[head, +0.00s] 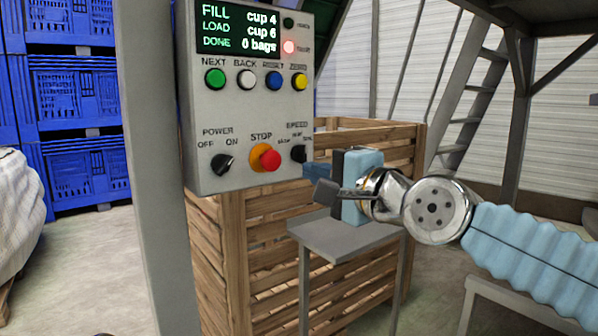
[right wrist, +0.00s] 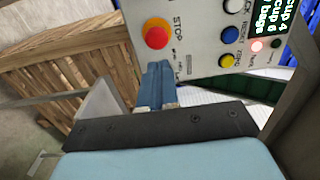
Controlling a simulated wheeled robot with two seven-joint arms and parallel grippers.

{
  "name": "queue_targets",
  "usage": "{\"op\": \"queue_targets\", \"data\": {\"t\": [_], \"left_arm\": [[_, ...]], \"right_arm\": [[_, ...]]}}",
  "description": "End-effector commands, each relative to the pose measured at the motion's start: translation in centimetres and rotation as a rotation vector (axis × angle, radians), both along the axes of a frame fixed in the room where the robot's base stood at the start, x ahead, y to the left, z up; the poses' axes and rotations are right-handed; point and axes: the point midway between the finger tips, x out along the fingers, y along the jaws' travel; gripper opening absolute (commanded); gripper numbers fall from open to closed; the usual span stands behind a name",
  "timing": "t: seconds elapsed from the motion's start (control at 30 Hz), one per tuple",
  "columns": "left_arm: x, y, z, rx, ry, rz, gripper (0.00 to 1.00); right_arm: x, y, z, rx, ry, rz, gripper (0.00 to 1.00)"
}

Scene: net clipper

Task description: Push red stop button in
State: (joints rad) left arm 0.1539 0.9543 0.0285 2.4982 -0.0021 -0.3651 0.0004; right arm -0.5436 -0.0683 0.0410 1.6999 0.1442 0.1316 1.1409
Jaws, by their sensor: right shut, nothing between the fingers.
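The red stop button (head: 269,158) is on the lower middle of the grey control panel (head: 225,175), under the STOP label, with an orange-red collar behind it. My left gripper is in neither view.
The panel also has a black power knob (head: 223,163), a speed knob (head: 298,153) near my fingers, and a row of coloured buttons. A grey post (head: 158,180) stands left. A wooden crate (head: 225,250) and a small grey stand (head: 345,240) are below my right gripper.

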Motion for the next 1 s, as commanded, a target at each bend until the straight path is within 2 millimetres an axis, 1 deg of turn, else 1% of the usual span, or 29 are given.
{"op": "queue_targets", "data": {"t": [0.03, 0.1, 0.3, 0.67, 0.73, 0.77, 0.87, 0.97, 1.0], "left_arm": [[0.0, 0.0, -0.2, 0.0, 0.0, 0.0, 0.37], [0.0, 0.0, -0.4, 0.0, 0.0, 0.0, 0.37], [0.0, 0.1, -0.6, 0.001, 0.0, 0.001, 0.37], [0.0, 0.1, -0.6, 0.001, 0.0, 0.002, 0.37], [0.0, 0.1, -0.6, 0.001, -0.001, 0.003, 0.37], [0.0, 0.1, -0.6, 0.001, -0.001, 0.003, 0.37], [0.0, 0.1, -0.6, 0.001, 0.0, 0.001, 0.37], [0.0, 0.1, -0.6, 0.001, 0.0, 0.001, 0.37], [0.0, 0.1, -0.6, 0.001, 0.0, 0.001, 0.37]], "right_arm": [[-0.8, -0.7, -0.1, 0.001, -0.002, -0.002, 0.0], [-1.7, -1.3, -0.1, 0.0, -0.002, -0.002, 0.0], [-3.2, -2.4, 0.0, -0.001, -0.001, -0.001, 0.0], [-3.4, -2.5, 0.0, -0.001, 0.0, 0.0, 0.0], [-3.1, -2.4, -0.5, -0.01, 0.005, -0.002, 0.0], [-2.7, -2.3, -1.0, -0.02, 0.009, -0.004, 0.0], [-0.6, -1.7, -4.6, -0.087, 0.039, -0.018, 0.0], [2.7, -1.0, -11.2, -0.207, 0.093, -0.031, 0.0], [3.9, -0.9, -14.4, -0.265, 0.118, -0.033, 0.0]]}}
